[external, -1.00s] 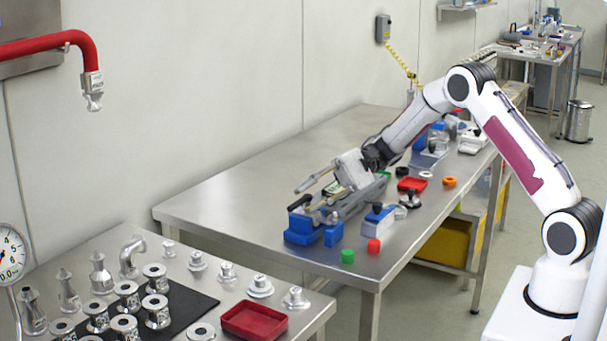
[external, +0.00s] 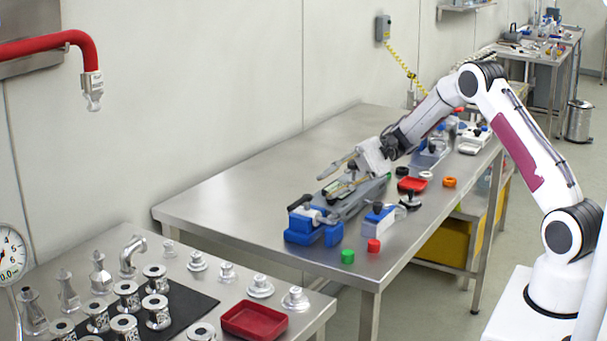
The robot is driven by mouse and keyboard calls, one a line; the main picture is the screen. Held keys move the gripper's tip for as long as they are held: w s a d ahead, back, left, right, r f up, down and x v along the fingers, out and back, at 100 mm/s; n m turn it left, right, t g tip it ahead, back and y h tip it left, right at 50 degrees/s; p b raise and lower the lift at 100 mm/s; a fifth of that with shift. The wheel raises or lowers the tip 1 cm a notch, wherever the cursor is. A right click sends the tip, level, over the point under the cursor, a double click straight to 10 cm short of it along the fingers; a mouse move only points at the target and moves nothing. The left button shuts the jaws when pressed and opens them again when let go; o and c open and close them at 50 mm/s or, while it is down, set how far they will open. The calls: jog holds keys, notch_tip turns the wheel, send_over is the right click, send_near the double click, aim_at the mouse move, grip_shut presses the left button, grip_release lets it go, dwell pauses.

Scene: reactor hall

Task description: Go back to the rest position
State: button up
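My gripper (external: 332,182) hangs over the steel table (external: 230,207), above a long grey fixture (external: 360,198) behind the blue block. Its two fingers point left and stand apart, with nothing visible held between them. The blue block (external: 304,230) with a black knob and a pale cylindrical part stands just in front of and below the fingertips. My arm is bent, reaching in from the right. The fingers hide part of the grey fixture.
Near the gripper are a white-and-blue block (external: 380,219), a green cap (external: 347,256), a red cap (external: 374,246), a red tray (external: 412,184) and an orange ring (external: 450,182). The table's left rear is clear. Metal fittings crowd the front-left table (external: 230,287).

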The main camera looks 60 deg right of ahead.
jog(key=w+d+r+n+t+h, duration=0.1)
jog(key=w+r+t+h, duration=0.25)
jog(key=r, duration=0.35)
jog(key=w+r+n+t+h, duration=0.2)
jog(key=w+r+t+h, duration=0.1)
jog(key=w+r+t, duration=0.3)
jog(key=s+d+r+h, duration=0.6)
jog(key=s+r+h, duration=0.2)
jog(key=s+r, duration=0.1)
jog(key=s+a+f+n+g, duration=0.2)
jog(key=s+f+g, duration=0.1)
jog(key=s, duration=0.9)
jog(key=s+a+f+n+g, duration=0.2)
jog(key=s+f, duration=0.4)
jog(key=s, duration=0.7)
jog(key=s+a+f+n+g, duration=0.3)
jog(key=s+a+f, duration=0.1)
jog(key=s, duration=0.8)
jog(key=shift+s+f+g, duration=0.2)
jog(key=shift+f+g, duration=0.05)
jog(key=shift+g, duration=0.1)
